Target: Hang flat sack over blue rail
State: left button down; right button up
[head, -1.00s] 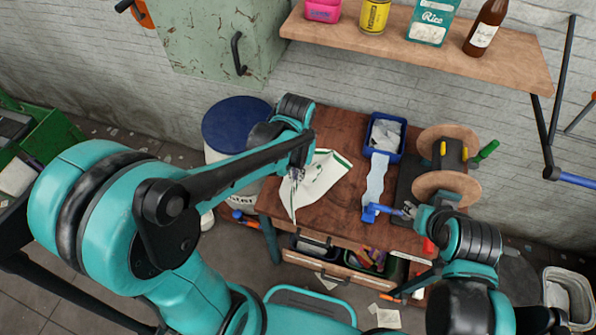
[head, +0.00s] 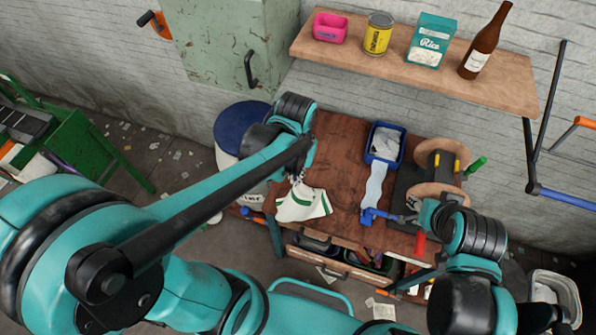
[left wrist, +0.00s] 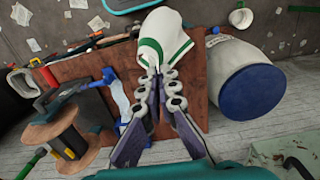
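The flat sack (head: 303,207) is white with green stripes and shows near the front left of the wooden table. My left gripper (head: 297,182) is at its upper edge. In the left wrist view the fingers of my left gripper (left wrist: 154,76) are closed together on the near edge of the sack (left wrist: 165,38), which spreads out beyond the tips. The blue rail (head: 566,200) sticks out from the wall at the far right, well away from the sack. My right gripper (head: 408,218) is beside a blue-handled tool (head: 373,216); its fingers are too small to read.
The table (head: 338,150) carries a blue bin (head: 370,156) and a spool with wooden discs (head: 428,196). An orange-ended rail (head: 584,122) is above the blue one. A shelf (head: 400,72) with groceries overhangs the back. A blue-lidded drum (head: 242,124) stands left.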

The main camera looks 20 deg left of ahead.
pick_arm(q)
jog(key=s+r+p, duration=0.4)
jog(key=r+p, duration=0.5)
jog(key=r, duration=0.1)
jog(key=shift+r, duration=0.2)
jog(key=shift+w, duration=0.1)
dwell(0.8)
